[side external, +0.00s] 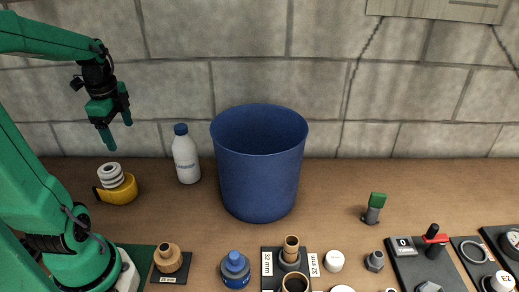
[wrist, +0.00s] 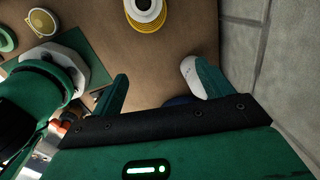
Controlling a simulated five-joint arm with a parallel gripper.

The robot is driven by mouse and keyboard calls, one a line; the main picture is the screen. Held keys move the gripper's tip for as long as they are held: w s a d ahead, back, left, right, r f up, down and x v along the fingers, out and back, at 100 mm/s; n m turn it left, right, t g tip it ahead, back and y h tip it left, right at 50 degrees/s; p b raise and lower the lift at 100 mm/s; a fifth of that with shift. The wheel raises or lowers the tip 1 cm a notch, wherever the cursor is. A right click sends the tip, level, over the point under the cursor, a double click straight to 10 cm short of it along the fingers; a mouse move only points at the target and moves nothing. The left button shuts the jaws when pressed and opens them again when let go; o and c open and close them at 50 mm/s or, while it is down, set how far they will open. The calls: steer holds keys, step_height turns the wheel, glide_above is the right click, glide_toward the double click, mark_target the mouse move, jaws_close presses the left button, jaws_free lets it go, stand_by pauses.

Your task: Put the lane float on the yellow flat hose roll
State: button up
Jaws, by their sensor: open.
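The lane float (side external: 111,176), a white ribbed piece with a dark hole in its top, sits on the yellow flat hose roll (side external: 120,192) at the left of the table. In the wrist view the float (wrist: 145,8) shows at the top edge, cut off by the frame, with the yellow roll (wrist: 149,26) under it. My gripper (side external: 117,133) is open and empty, in the air above the float and apart from it. In the wrist view its two fingers (wrist: 156,78) stand wide apart with nothing between them.
A white bottle with a blue cap (side external: 186,158) stands right of the roll, and a large blue bin (side external: 259,170) beyond it. Fittings and small parts line the front edge. A block wall (side external: 175,90) closes the back. Free table lies right of the bin.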

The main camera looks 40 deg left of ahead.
steer(key=w+d+r+n+t, duration=0.1)
steer(key=d+n, duration=0.4)
steer(key=d, duration=0.5)
steer(key=w+d+r+n+t+h, duration=0.1)
steer(key=d+r+n+t, duration=0.1)
steer(key=d, duration=0.8)
steer(key=n+t, duration=0.1)
steer(key=n, duration=0.1)
steer(key=shift+d+r+n+t, duration=0.3)
steer(key=shift+r+n, duration=0.05)
steer(key=shift+n, duration=0.05)
